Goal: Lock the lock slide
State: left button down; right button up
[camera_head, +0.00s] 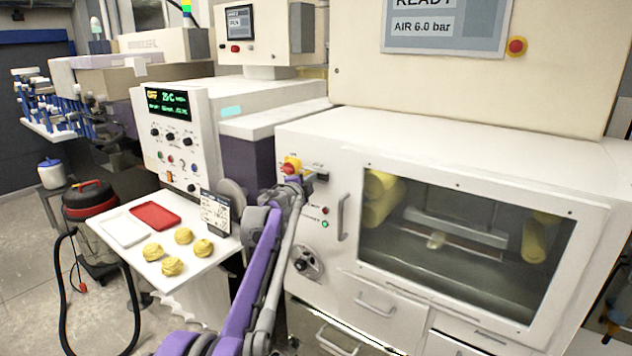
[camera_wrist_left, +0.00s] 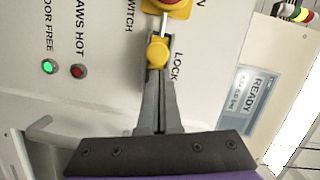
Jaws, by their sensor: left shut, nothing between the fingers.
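The lock slide's yellow knob (camera_wrist_left: 157,53) sits beside the printed word LOCK in the left wrist view, on a white panel. My left gripper (camera_wrist_left: 158,82) is shut and empty. Its grey fingertips are right at the knob's lower edge in that view; I cannot tell if they touch. In the head view my left gripper (camera_head: 298,182) is at the white machine's control panel, and the arm hides part of that panel. A red and yellow switch (camera_head: 291,164) is beside it; this also shows at the wrist view's top edge (camera_wrist_left: 171,6). My right gripper is not in view.
A green lamp (camera_wrist_left: 48,66) and a red lamp (camera_wrist_left: 78,71) are on the panel. The machine's windowed door (camera_head: 465,245) has a handle (camera_head: 343,217). A hand wheel (camera_head: 307,262) is below the lamps. A white table (camera_head: 222,258) with yellow dough-like pieces is at the left.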

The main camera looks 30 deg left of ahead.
pick_arm(q)
jog(key=d, duration=0.1)
jog(key=d+r, duration=0.1)
jog(key=d, duration=0.1)
jog(key=b, duration=0.2)
send_near(327, 171)
jog(key=s+d, duration=0.1)
jog(key=s, duration=0.5)
jog(key=shift+d, duration=0.2)
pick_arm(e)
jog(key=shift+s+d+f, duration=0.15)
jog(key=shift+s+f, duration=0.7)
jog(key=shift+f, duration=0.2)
pick_arm(q)
jog(key=shift+r, duration=0.1)
